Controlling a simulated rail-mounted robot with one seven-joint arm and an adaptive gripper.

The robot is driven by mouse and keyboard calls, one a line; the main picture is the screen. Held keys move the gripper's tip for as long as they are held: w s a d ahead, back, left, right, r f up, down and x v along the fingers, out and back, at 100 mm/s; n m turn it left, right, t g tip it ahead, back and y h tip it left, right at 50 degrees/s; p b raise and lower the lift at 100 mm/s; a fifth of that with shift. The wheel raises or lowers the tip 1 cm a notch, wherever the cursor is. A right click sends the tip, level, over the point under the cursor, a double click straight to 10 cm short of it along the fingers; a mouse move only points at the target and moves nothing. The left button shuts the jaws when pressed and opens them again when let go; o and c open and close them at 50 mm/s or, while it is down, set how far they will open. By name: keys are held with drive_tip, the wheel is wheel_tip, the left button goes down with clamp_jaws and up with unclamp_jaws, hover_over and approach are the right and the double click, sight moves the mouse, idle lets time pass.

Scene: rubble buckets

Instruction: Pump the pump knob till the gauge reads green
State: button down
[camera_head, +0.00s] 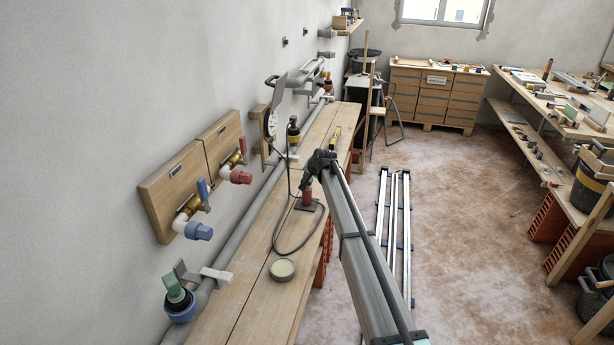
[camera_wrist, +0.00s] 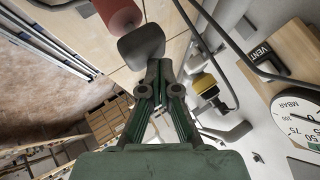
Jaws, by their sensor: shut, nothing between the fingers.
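The pump has a red cylinder (camera_head: 307,196) on the wooden bench; the red cylinder (camera_wrist: 115,14) also shows at the top of the wrist view. A dark rounded pad that looks like the pump knob (camera_wrist: 142,42) lies right at my fingertips. My gripper (camera_wrist: 153,68) is shut and empty, its tips at the pad's near edge; I cannot tell whether they touch. In the head view my gripper (camera_head: 309,182) is over the pump and hides its top. The round white gauge (camera_wrist: 303,125) marked MBAR is partly cut off; its reading is unclear. The gauge (camera_head: 271,122) is edge-on in the head view.
A black hose (camera_head: 276,232) loops over the bench (camera_head: 237,290). A small round tin (camera_head: 282,269) stands on the bench. Blue and red valves (camera_head: 199,231) are on wall boards at left. A grey pipe (camera_head: 245,228) runs along the wall. Metal rails (camera_head: 393,220) lie on the floor.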

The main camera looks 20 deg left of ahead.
drive_tip(key=shift+f+b, duration=0.3)
drive_tip(key=shift+f, duration=0.4)
idle(0.5)
drive_tip(key=shift+r, duration=0.1)
drive_tip(key=shift+r+p, duration=0.55)
drive_tip(key=shift+r, duration=1.6)
drive_tip(key=shift+r, duration=0.1)
wheel_tip(320, 180, up, 5)
drive_tip(key=shift+f+p, duration=0.1)
drive_tip(key=shift+p, duration=0.6)
drive_tip(key=shift+a, duration=0.1)
idle(1.2)
